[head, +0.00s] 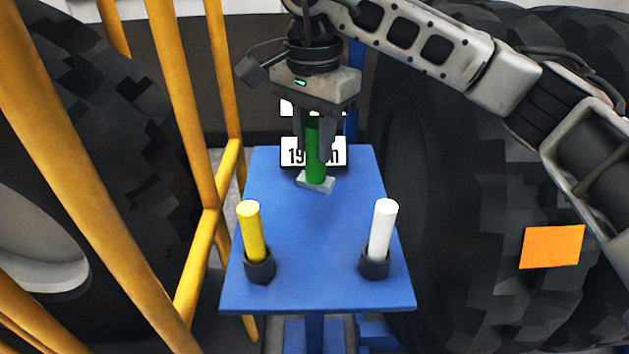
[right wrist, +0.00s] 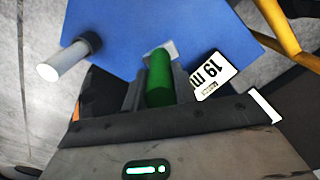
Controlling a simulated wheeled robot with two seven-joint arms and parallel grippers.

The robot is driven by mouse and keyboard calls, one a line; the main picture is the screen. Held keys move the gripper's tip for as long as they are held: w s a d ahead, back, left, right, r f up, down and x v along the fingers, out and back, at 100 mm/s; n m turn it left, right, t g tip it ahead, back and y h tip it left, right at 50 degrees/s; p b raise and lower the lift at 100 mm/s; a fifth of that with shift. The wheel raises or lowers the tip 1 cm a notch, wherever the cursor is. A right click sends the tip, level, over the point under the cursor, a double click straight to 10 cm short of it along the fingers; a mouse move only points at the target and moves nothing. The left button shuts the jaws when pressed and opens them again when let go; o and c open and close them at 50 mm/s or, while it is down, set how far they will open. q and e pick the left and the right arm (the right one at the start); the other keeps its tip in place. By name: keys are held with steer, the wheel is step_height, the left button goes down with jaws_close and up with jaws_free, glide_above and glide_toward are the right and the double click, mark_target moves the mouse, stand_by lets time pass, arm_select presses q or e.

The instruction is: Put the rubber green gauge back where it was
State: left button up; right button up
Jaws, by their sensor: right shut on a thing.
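The green gauge (head: 315,160) is an upright green cylinder at the far part of the blue stand top. My right gripper (head: 314,150) comes down from above and is shut on it. The green gauge also shows between the fingers in the right wrist view (right wrist: 159,80). A small light grey block or plate (head: 316,184) is at the gauge's lower end; I cannot tell whether the gauge touches it or stands just above it. My left gripper is not in view.
On the blue stand (head: 310,285), a yellow cylinder (head: 252,232) and a white cylinder (head: 382,230) stand in dark round holders near the front. Yellow rails (head: 190,130) are at left. Large tyres flank the stand. A numbered plate (head: 291,152) is behind the gripper.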

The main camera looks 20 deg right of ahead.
mark_target(314, 167)
steer(key=shift+f, duration=2.65)
steer(key=shift+f, duration=0.1)
steer(key=o, duration=0.8)
steer(key=shift+o, duration=0.2)
step_height(314, 167, up, 12)
steer(key=shift+r, duration=0.1)
